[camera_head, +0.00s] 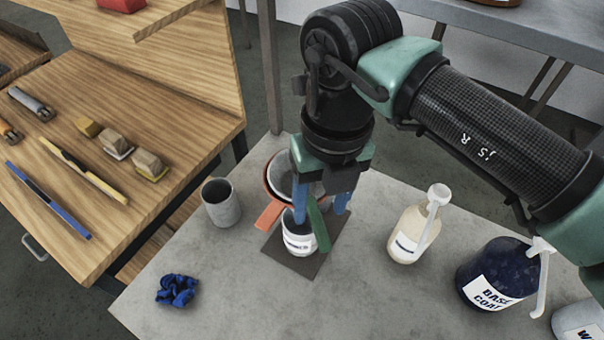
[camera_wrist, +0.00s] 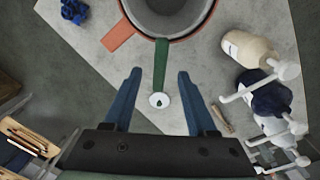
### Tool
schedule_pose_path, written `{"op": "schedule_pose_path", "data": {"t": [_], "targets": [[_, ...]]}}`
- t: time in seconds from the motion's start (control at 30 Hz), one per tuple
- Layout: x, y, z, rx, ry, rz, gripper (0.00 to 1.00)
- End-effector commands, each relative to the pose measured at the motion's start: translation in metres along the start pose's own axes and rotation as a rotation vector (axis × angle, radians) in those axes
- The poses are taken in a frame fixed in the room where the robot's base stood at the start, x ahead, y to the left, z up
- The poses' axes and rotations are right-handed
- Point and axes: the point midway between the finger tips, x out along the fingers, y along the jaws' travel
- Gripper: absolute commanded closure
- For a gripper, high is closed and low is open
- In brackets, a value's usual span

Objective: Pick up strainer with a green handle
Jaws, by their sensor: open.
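The strainer's green handle (camera_head: 319,228) points toward the front of the grey table in the head view, beside a small white labelled pot (camera_head: 299,242). In the wrist view the green handle (camera_wrist: 160,66) runs down from a grey bowl at the top edge, which is partly cut off. My gripper (camera_wrist: 160,75) is open, with one blue finger on each side of the handle and a gap on both sides. In the head view my gripper (camera_head: 320,212) points down over the handle.
A grey cup (camera_head: 222,207) and crumpled blue cloth (camera_head: 177,290) are further left. A cream pump bottle (camera_head: 408,235) and dark base coat bottle (camera_head: 492,275) stand right. The table's front middle is clear.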

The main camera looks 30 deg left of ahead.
Motion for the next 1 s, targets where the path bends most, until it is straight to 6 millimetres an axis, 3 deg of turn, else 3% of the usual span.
{"op": "schedule_pose_path", "data": {"t": [0.33,0.63,0.93,1.0], "targets": [[0.043,0.001,0.004,-0.002,0.002,0.004,0.43],[0.05,0.0,0.004,-0.002,0.001,0.001,0.43],[0.05,0.0,0.004,-0.002,0.001,0.001,0.96],[0.05,0.0,0.004,-0.002,0.0,0.001,1.0]]}}
